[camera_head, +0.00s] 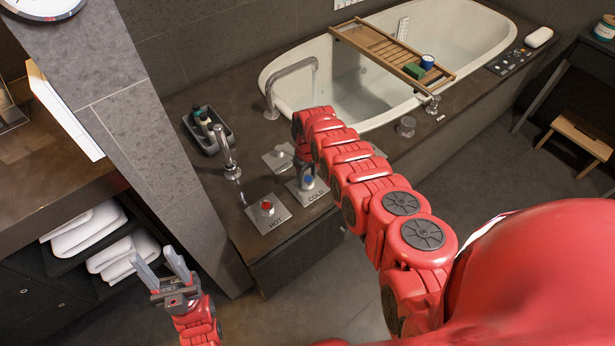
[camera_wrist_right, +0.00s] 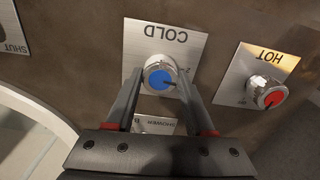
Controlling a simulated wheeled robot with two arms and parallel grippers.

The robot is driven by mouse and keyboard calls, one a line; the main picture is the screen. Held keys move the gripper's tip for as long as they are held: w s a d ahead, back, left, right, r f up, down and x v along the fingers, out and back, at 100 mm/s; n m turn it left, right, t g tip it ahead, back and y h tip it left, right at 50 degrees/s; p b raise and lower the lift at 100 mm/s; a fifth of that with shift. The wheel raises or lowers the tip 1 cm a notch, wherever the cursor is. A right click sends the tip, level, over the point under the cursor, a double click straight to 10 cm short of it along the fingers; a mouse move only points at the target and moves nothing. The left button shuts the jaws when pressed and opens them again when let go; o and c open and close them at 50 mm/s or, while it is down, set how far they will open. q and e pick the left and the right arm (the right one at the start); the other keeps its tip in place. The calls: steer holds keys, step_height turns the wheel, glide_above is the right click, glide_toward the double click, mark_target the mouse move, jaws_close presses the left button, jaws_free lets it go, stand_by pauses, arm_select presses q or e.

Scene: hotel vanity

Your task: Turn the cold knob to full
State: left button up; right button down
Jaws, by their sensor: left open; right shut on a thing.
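The cold knob (camera_head: 308,181) is a silver knob with a blue cap on a metal plate marked COLD. It also shows in the right wrist view (camera_wrist_right: 160,77), where a thin dark mark on its cap points right. My right gripper (camera_wrist_right: 158,82) has one finger on each side of the knob and is shut on it. In the head view my right gripper (camera_head: 304,168) reaches down at the knob and partly hides its plate. My left gripper (camera_head: 160,262) is open and empty, at the lower left, away from the knobs.
The hot knob (camera_head: 267,208) with a red cap sits close beside, left of the cold plate in the head view. A faucet (camera_head: 229,160) and a tray of bottles (camera_head: 206,128) stand behind. The bathtub (camera_head: 375,85) lies beyond. Folded towels (camera_head: 125,255) sit on a left shelf.

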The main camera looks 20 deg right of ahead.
mark_target(308, 179)
steer(key=shift+s+n, duration=0.1)
steer(key=shift+n, duration=0.4)
stand_by(0.3)
steer(key=shift+c, duration=1.3)
jaws_free()
step_height(308, 179, up, 6)
steer(key=p, duration=0.3)
steer(key=shift+d+r, duration=0.15)
steer(key=shift+r, duration=0.05)
step_height(308, 179, up, 11)
steer(key=shift+b, duration=0.3)
